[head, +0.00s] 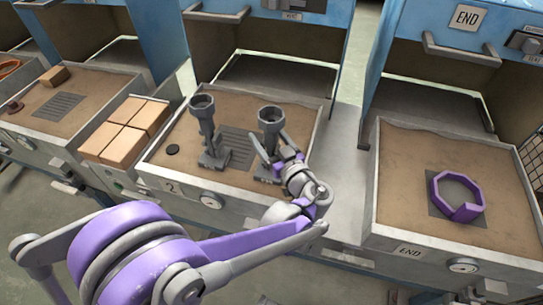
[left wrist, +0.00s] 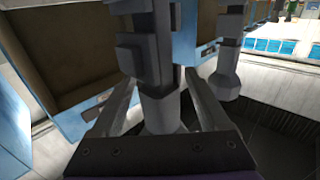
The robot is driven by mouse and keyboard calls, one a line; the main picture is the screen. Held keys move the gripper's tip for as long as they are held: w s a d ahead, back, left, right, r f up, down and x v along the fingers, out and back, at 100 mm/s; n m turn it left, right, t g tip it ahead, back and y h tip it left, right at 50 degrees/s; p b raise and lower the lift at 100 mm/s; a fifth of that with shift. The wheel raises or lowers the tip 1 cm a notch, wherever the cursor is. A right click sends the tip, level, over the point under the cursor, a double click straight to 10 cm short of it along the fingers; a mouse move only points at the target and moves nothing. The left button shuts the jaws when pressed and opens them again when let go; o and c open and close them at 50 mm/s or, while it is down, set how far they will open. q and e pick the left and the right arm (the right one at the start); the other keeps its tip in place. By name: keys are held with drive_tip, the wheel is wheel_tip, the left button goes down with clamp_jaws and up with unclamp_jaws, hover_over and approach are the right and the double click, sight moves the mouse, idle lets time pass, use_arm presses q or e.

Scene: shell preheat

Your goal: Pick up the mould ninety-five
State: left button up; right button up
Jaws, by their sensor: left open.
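Two upright grey moulds with cup-like tops stand in the sand of the middle tray marked 2 (head: 182,183). They are the left mould (head: 205,122) and the right mould (head: 271,122). I cannot read a number on either, so I cannot tell which is ninety-five. My left gripper (head: 268,160) is low at the right mould, partly hiding its lower part. In the left wrist view, the open fingers of my left gripper (left wrist: 160,108) stand on either side of a grey mould stem (left wrist: 150,60). The other mould (left wrist: 229,62) is to the right. My right gripper is out of view.
A purple ring (head: 457,198) lies in the right tray marked END (head: 410,249). A box of tan blocks (head: 121,134) adjoins the middle tray on its left. A black disc (head: 172,150) lies on the sand near the left mould. Blue housings stand behind the trays.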

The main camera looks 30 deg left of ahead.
use_arm(q)
drive_tip(key=shift+w+a, duration=0.35)
drive_tip(key=shift+a, duration=0.15)
drive_tip(key=c, duration=1.2)
clamp_jaws()
drive_tip(key=shift+s+f, duration=0.1)
